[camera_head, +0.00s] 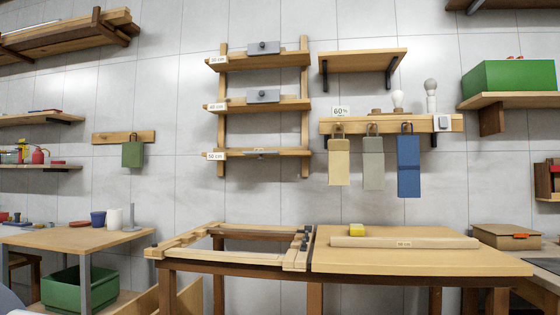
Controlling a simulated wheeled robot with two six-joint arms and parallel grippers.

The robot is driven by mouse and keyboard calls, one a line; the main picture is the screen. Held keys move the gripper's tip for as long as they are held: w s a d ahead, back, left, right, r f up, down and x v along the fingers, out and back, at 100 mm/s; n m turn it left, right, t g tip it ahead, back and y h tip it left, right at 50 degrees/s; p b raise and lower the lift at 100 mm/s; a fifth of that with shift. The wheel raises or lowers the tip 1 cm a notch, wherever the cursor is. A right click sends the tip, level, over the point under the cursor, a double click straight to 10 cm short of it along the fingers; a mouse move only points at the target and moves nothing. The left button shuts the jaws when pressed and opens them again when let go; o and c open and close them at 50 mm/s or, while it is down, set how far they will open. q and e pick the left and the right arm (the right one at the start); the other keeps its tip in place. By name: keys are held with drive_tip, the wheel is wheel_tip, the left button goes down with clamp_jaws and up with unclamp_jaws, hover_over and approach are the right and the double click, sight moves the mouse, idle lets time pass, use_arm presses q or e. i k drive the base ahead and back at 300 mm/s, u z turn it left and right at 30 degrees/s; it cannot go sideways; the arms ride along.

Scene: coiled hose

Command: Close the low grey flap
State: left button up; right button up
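Three grey flaps with dark knobs are on a wooden wall rack in the head view. The low grey flap (262,153) is at the lowest shelf and shows as a thin, nearly edge-on strip. The middle grey flap (250,97) and the top grey flap (254,49) show more of their faces, each with a knob. I cannot tell exactly how far the low flap stands open. Neither of my grippers is in view.
Below the rack stands a wooden bench (420,261) with an open frame at its left and a long wooden bar (360,242) on top. Yellow, grey and blue pieces hang from a shelf at the right. A side table (60,239) stands at the left.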

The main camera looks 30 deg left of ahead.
sight(260, 153)
drive_tip(key=u, duration=0.6)
drive_tip(key=i, duration=0.5)
drive_tip(key=u, duration=0.85)
drive_tip(key=i, duration=0.65)
drive_tip(key=z, duration=0.15)
